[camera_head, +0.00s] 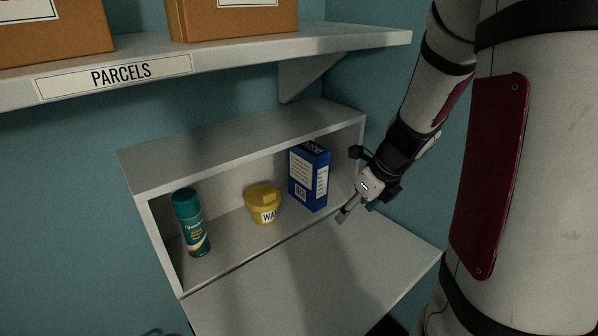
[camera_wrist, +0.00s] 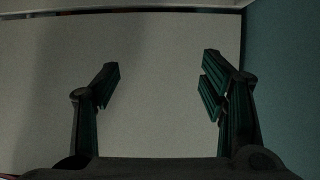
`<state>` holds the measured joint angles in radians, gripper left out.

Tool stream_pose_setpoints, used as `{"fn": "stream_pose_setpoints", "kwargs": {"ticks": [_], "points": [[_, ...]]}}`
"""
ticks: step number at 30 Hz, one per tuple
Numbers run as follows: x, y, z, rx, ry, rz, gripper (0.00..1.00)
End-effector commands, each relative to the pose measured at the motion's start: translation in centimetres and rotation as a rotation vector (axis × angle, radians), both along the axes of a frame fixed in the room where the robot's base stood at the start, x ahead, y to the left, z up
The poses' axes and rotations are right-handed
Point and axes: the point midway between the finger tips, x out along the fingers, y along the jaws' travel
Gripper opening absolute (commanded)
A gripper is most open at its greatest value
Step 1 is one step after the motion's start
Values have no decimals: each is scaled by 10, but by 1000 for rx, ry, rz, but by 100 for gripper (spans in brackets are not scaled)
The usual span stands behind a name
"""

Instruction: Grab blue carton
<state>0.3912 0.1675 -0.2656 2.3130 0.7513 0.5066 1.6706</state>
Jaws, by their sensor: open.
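The blue carton (camera_head: 309,176) stands upright at the right end of an open white wall cabinet, with white label panels on its faces. My gripper (camera_head: 344,214) is to the right of the carton and in front of the cabinet's right side, apart from the carton. In the wrist view my gripper (camera_wrist: 160,85) shows two spread fingers with nothing between them. Behind them is a pale flat surface. The carton does not show in the wrist view.
A lowered white flap (camera_head: 330,275) is clear in front. Above, a shelf (camera_head: 330,42) holds cardboard boxes (camera_head: 232,18).

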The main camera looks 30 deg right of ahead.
Motion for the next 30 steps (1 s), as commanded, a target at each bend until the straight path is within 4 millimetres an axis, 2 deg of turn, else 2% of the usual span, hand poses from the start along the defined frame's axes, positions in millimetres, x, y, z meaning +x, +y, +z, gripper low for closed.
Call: {"fn": "stream_pose_setpoints", "kwargs": {"ticks": [3, 9, 19, 25, 30], "points": [[24, 5, 0, -1, 0, 7, 65], [55, 12, 0, -2, 0, 7, 65], [74, 16, 0, -1, 0, 7, 65], [104, 22, -1, -2, 1, 10, 65], [111, 22, -26, -1, 2, 4, 65]]}}
